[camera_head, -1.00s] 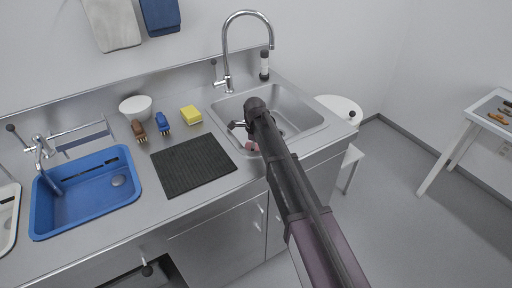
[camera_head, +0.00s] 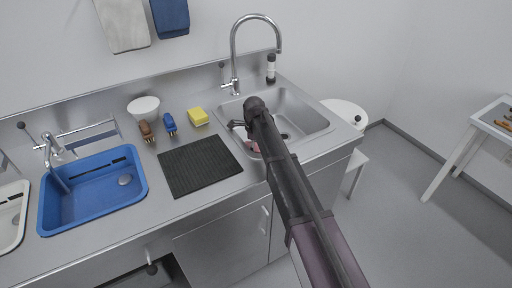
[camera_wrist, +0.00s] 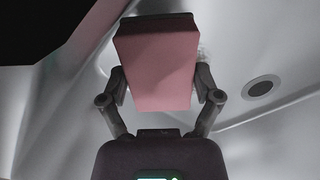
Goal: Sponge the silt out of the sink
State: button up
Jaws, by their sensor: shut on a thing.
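The pink sponge (camera_wrist: 155,65) is a block clamped between the two fingers of my gripper (camera_wrist: 160,88) in the wrist view. In the head view my gripper (camera_head: 243,130) is over the left part of the steel sink (camera_head: 308,115), and a bit of the pink sponge (camera_head: 253,146) shows below it. My arm hides part of the basin. The wrist view shows the sink's bare steel (camera_wrist: 235,45) with the round drain (camera_wrist: 261,87) to the right of the sponge. A faint pale speckled patch shows beside the sponge's right edge; I cannot tell whether it is silt.
A tall faucet (camera_head: 234,60) stands behind the sink. A yellow sponge (camera_head: 198,117), blue and brown brushes (camera_head: 169,124), a white bowl (camera_head: 143,107) and a black ribbed mat (camera_head: 198,165) lie left of it. A blue basin (camera_head: 92,195) is farther left.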

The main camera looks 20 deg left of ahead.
jog(key=shift+w+a, duration=0.15)
jog(key=shift+w, duration=0.05)
jog(key=shift+w+d, duration=0.65)
jog(key=shift+w, duration=0.1)
jog(key=shift+w+d+f, duration=0.25)
jog(key=shift+w+d, duration=0.05)
jog(key=shift+w, duration=0.3)
jog(key=shift+w+d+r, duration=0.1)
jog(key=shift+d+r, duration=0.05)
jog(key=shift+d, duration=0.1)
jog(key=shift+w, duration=0.1)
jog(key=shift+d, duration=0.15)
jog(key=shift+w+d+r, duration=0.1)
jog(key=shift+w+d, duration=1.05)
jog(key=shift+w, duration=0.25)
jog(key=shift+w+d+r+p, duration=0.1)
jog(key=shift+w+d+p, duration=0.25)
jog(key=shift+w+d, duration=0.95)
